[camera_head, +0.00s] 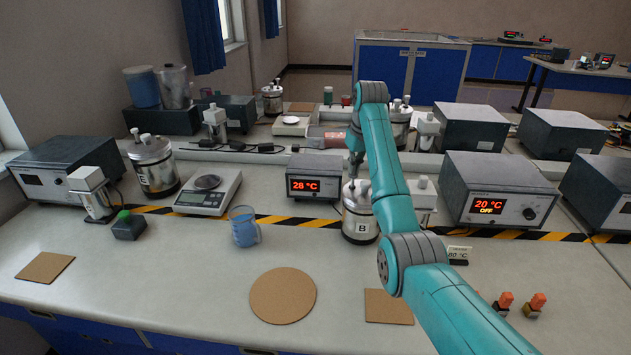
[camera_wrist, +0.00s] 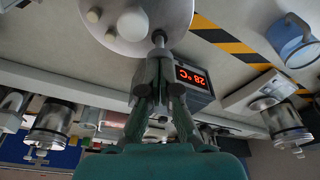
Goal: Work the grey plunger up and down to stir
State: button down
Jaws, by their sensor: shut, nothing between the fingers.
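The calorimeter marked B (camera_head: 357,224) stands upright on the bench, partly hidden behind my arm. Its round lid (camera_wrist: 175,15) shows at the top of the wrist view, with pale knobs on it. A grey plunger (camera_wrist: 158,40) rises from the lid near its edge, and its end reaches my fingertips. My gripper (camera_wrist: 159,68) is shut, with its fingertips at the plunger's end and nothing held between them. In the head view my gripper (camera_head: 355,172) is just above the lid, where the plunger itself is hard to make out.
A display box reading 28 °C (camera_head: 314,178) stands close to the left of the calorimeter. A white stand (camera_head: 422,198) is close on its right. A blue jug (camera_head: 244,227), a balance (camera_head: 208,192) and a round cork mat (camera_head: 283,296) lie further left. The front bench is mostly clear.

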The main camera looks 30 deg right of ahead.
jog(key=shift+f, duration=1.4)
jog(key=shift+r, duration=1.95)
